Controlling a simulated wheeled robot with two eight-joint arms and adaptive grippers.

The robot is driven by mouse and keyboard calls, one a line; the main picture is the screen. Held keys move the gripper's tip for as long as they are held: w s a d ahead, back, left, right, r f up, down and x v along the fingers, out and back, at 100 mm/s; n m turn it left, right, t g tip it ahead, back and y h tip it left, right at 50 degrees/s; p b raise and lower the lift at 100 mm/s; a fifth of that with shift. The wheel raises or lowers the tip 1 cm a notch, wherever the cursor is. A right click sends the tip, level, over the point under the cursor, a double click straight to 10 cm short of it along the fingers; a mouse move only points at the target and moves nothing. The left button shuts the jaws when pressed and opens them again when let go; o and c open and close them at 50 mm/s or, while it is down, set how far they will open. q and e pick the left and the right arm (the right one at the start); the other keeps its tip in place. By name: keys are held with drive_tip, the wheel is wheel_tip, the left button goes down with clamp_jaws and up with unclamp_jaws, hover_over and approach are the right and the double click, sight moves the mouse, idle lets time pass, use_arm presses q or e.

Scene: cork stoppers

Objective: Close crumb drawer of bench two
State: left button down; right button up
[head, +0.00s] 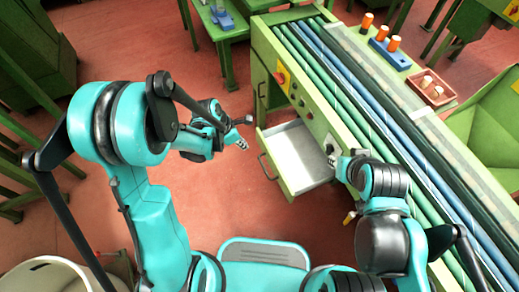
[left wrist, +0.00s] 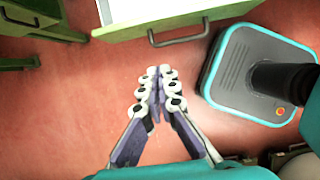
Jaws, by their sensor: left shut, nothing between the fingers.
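The crumb drawer (head: 297,160) is a grey tray with a green front, pulled out of the side of the green bench (head: 262,60). Its bar handle (head: 265,166) faces left. My left gripper (head: 243,144) is shut and empty, left of the drawer and apart from it. In the left wrist view the gripper's fingers (left wrist: 158,78) meet, with the drawer's front and handle (left wrist: 178,36) beyond them. My right gripper (head: 335,158) is by the drawer's right end, close to the bench side; its fingers are too small to judge, and I cannot tell whether it touches.
Rollers run along the bench top. A blue holder with orange-topped pieces (head: 390,47) and a red tray (head: 432,88) stand on its far side. A green stand (head: 222,30) is behind. Red floor left of the drawer is clear.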

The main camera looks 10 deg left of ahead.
use_arm(q)
drive_tip(key=b, duration=0.5)
hover_over(260, 159)
drive_tip(key=s+a, duration=0.1)
drive_tip(key=a, duration=0.1)
wheel_tip(260, 159, down, 10)
drive_tip(key=shift+w+d+r, duration=0.25)
drive_tip(key=shift+w+d, duration=0.35)
drive_tip(key=shift+d, duration=0.3)
drive_tip(key=shift+w+d+r+b, duration=0.15)
drive_tip(key=shift+w+d+b, duration=0.15)
drive_tip(key=shift+d, duration=0.2)
